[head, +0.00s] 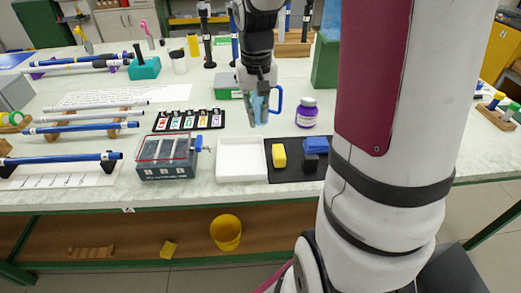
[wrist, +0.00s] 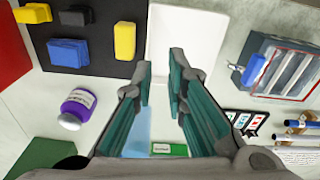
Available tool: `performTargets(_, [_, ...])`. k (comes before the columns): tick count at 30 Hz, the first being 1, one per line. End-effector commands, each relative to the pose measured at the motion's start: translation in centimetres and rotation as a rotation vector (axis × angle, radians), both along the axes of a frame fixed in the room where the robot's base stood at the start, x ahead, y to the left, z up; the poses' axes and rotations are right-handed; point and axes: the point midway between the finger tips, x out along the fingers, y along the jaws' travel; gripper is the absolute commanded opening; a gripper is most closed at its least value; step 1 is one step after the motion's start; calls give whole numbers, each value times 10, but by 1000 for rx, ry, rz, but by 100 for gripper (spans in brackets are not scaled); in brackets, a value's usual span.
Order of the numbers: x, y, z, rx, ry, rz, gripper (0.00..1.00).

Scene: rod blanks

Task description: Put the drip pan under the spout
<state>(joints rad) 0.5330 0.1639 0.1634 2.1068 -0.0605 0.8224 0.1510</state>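The drip pan, apparently the white shallow rectangular tray (head: 241,172), lies empty on the table near its front edge. In the wrist view the white tray (wrist: 188,45) is at the top, beyond my fingertips. The spout appears to be the blue valve (head: 199,144) on the right side of a grey box with a red-edged clear top (head: 166,168). The valve (wrist: 252,69) also shows in the wrist view. The tray stands right of the valve in the head view, beside it. My gripper (wrist: 161,78) is open and empty above the table; in the head view it partly hides behind my wrist.
A light blue jug with a blue handle (head: 279,98) stands behind my gripper. A black mat (head: 292,174) with a yellow block (head: 279,156) and blue block (head: 316,145) adjoins the tray. A card rack (head: 188,119) is behind the box.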

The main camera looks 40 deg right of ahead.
Motion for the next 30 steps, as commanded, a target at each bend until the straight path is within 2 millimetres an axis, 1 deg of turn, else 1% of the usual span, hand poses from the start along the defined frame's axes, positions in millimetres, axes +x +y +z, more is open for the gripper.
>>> performTargets(1, [-10, 17, 19, -19, -19, 40, 13])
performTargets(3, [-26, 37, 38, -36, -36, 85, 13])
performTargets(5, [-41, 53, 53, -49, -54, 125, 13])
performTargets(6, [-52, 64, 61, -55, -64, 150, 13])
performTargets(8, [-68, 78, 72, -63, -84, 190, 13])
performTargets(12, [-110, 109, 90, -72, -130, 280, 13])
performTargets(15, [-140, 126, 96, -69, -165, 343, 13])
performTargets(18, [-166, 139, 97, -61, -196, 400, 13])
performTargets(21, [-184, 147, 96, -53, -219, 442, 13])
performTargets(25, [-197, 152, 94, -46, -234, 473, 13])
performTargets(30, [-200, 153, 93, -43, -236, 480, 13])
